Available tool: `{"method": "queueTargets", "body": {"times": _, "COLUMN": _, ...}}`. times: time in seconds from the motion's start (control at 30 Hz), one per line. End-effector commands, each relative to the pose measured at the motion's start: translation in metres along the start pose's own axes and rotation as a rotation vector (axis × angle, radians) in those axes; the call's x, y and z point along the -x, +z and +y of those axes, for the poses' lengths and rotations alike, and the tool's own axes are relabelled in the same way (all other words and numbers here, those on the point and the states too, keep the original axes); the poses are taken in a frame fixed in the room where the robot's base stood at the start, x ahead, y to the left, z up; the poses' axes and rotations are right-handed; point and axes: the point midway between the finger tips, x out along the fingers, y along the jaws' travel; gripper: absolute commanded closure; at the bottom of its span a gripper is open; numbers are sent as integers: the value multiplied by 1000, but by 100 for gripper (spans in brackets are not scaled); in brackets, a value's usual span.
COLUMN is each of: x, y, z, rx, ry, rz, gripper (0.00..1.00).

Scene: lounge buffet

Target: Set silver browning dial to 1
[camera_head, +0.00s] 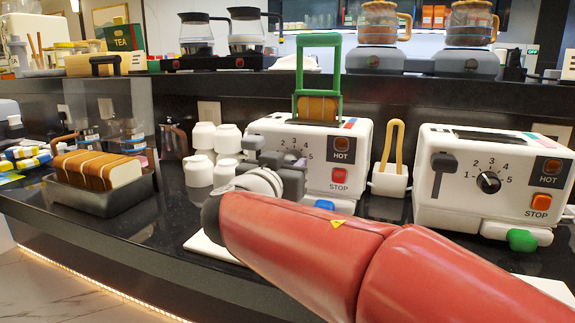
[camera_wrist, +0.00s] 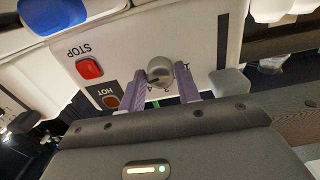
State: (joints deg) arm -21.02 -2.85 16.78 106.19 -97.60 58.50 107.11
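The silver browning dial (camera_wrist: 160,71) is on the front of the left white toaster (camera_head: 268,128). In the wrist view it sits between the two purple fingers of my gripper (camera_wrist: 161,76). The fingers are apart, one at each side of the dial, and very near it; whether they press on it is unclear. In the head view my gripper (camera_head: 283,160) is in front of the toaster and covers much of the dial and part of its scale. The dial's pointer setting is not readable.
A green rack holds bread (camera_head: 317,108) in the left toaster's top. The red STOP button (camera_head: 339,175) is right of the dial. A second toaster (camera_head: 455,205) with a black dial stands at right. White cups (camera_head: 200,170) and a bread loaf (camera_head: 98,170) are at left.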

Motion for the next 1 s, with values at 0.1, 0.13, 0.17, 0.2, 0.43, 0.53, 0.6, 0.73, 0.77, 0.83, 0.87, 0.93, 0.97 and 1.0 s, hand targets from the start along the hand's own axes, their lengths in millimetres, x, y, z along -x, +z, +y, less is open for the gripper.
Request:
{"method": "queueTargets", "body": {"times": 0.1, "x": 0, "y": 0, "z": 0, "rx": 0, "ry": 0, "rz": 0, "gripper": 83}}
{"method": "queueTargets", "body": {"times": 0.13, "x": 0, "y": 0, "z": 0, "rx": 0, "ry": 0, "rz": 0, "gripper": 87}}
{"method": "queueTargets", "body": {"times": 0.17, "x": 0, "y": 0, "z": 0, "rx": 0, "ry": 0, "rz": 0, "gripper": 91}}
{"method": "queueTargets", "body": {"times": 0.2, "x": 0, "y": 0, "z": 0, "rx": 0, "ry": 0, "rz": 0, "gripper": 92}}
{"method": "queueTargets", "body": {"times": 0.43, "x": 0, "y": 2, "z": 0, "rx": 26, "ry": 0, "rz": 0, "gripper": 92}}
{"method": "queueTargets", "body": {"times": 0.53, "x": 0, "y": 3, "z": 0, "rx": 61, "ry": 0, "rz": 0, "gripper": 92}}
{"method": "queueTargets", "body": {"times": 0.6, "x": 0, "y": 4, "z": 0, "rx": 97, "ry": 0, "rz": 0, "gripper": 92}}
{"method": "queueTargets", "body": {"times": 0.73, "x": 0, "y": 5, "z": 0, "rx": 189, "ry": -1, "rz": 1, "gripper": 92}}
{"method": "queueTargets", "body": {"times": 0.77, "x": 0, "y": 5, "z": 0, "rx": 214, "ry": -1, "rz": 1, "gripper": 92}}
{"method": "queueTargets", "body": {"times": 0.83, "x": 0, "y": 5, "z": 0, "rx": 277, "ry": -1, "rz": 1, "gripper": 92}}
{"method": "queueTargets", "body": {"times": 0.87, "x": 0, "y": 5, "z": 0, "rx": 304, "ry": -1, "rz": 1, "gripper": 92}}
{"method": "queueTargets", "body": {"times": 0.93, "x": 0, "y": 5, "z": 1, "rx": 370, "ry": 0, "rz": 1, "gripper": 92}}
{"method": "queueTargets", "body": {"times": 0.97, "x": 0, "y": 5, "z": 1, "rx": 399, "ry": 0, "rz": 0, "gripper": 92}}
{"method": "queueTargets", "body": {"times": 1.0, "x": 0, "y": 5, "z": 1, "rx": 438, "ry": 0, "rz": 0, "gripper": 92}}
